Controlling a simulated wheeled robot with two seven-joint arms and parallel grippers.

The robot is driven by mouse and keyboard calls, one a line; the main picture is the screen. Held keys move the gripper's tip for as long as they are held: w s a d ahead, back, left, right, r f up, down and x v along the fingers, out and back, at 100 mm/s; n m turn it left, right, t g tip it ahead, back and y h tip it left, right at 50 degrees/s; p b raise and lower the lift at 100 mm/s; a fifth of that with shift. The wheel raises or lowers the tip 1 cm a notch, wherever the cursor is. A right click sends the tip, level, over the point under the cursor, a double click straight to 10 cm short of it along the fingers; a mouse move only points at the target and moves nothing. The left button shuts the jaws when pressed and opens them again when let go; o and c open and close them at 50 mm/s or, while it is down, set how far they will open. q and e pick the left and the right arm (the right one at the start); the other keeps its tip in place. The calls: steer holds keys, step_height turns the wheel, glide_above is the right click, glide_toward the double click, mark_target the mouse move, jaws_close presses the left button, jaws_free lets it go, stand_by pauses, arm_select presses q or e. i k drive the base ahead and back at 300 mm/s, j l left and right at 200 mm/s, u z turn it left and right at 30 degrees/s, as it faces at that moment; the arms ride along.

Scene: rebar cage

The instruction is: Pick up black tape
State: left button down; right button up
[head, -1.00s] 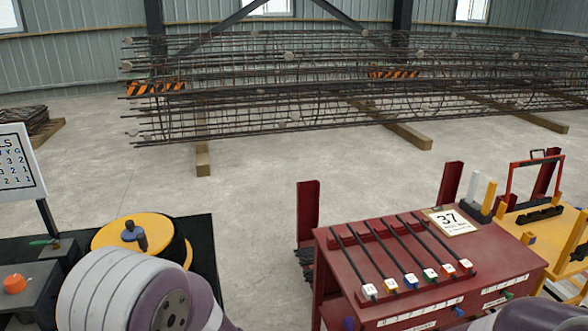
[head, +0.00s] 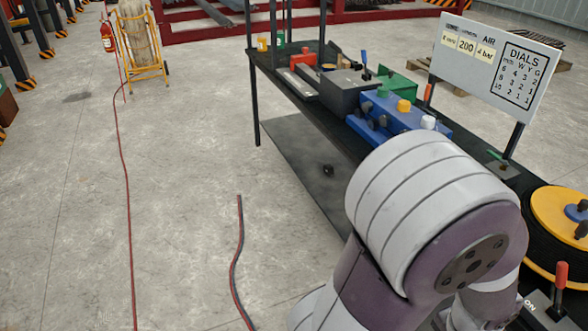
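I cannot make out the black tape for certain in the head view. A small black object (head: 328,170) lies on the dark lower shelf (head: 290,150) under the workbench. It is too small to tell if it is tape. Neither gripper is in view. A white and purple link of my own arm fills the lower right and hides part of the bench.
The black workbench carries a grey box (head: 350,92), a blue unit (head: 398,122) with knobs, a dials board (head: 495,68) and a yellow-topped black reel (head: 560,222).

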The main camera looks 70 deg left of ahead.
mark_target(328, 169)
steer(key=u, duration=2.15)
steer(key=i+j+u, duration=0.3)
steer(key=i+u, duration=0.2)
steer(key=i, duration=0.4)
steer(key=i+u, duration=0.45)
steer(key=i, duration=3.4)
steer(key=i+z, duration=0.1)
steer(key=i, duration=2.85)
steer(key=i+z, duration=0.35)
steer(key=i, duration=0.2)
steer(key=i+j+z, duration=0.1)
steer(key=i+z, duration=0.25)
steer(key=i, duration=0.2)
steer(key=i+j+z, duration=0.35)
steer(key=i, duration=0.15)
steer(key=i+l+z, duration=0.15)
steer(key=z, duration=0.25)
steer(key=i+l+z, duration=0.1)
steer(key=i+z, duration=0.45)
steer(key=z, duration=0.2)
steer(key=i+z, duration=0.7)
steer(key=i, duration=1.05)
